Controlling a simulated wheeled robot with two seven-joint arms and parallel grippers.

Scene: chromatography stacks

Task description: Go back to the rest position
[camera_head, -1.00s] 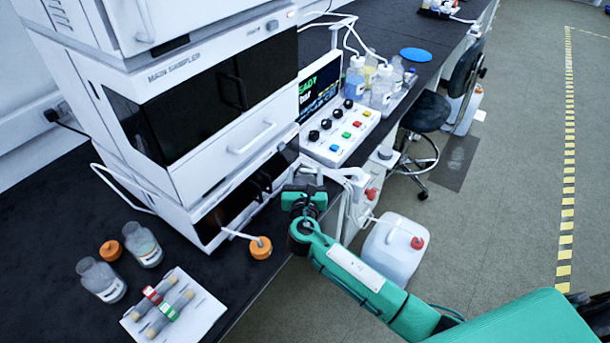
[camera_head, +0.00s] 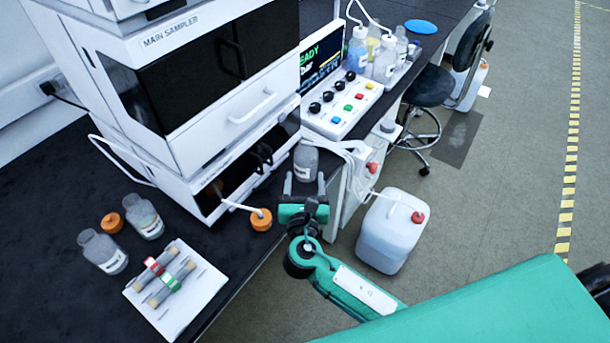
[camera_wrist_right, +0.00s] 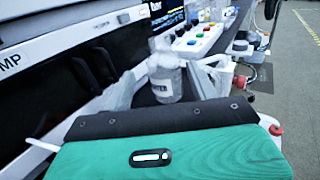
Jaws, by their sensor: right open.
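My right gripper (camera_head: 305,182) is open and empty at the bench's front edge, its two fingers pointing away toward the instrument. A clear labelled bottle (camera_head: 306,162) stands upright on the bench just beyond the fingertips. The bottle also shows in the right wrist view (camera_wrist_right: 165,82), between the blurred fingers in the picture and apart from them as far as I can tell. My green right arm comes in from the lower right. My left gripper is not in view.
The white sampler stack (camera_head: 200,70) stands close behind the bottle. A button panel (camera_head: 340,105), an orange cap (camera_head: 261,219) and white tubing are near. A jerrycan (camera_head: 392,235) stands on the floor right.

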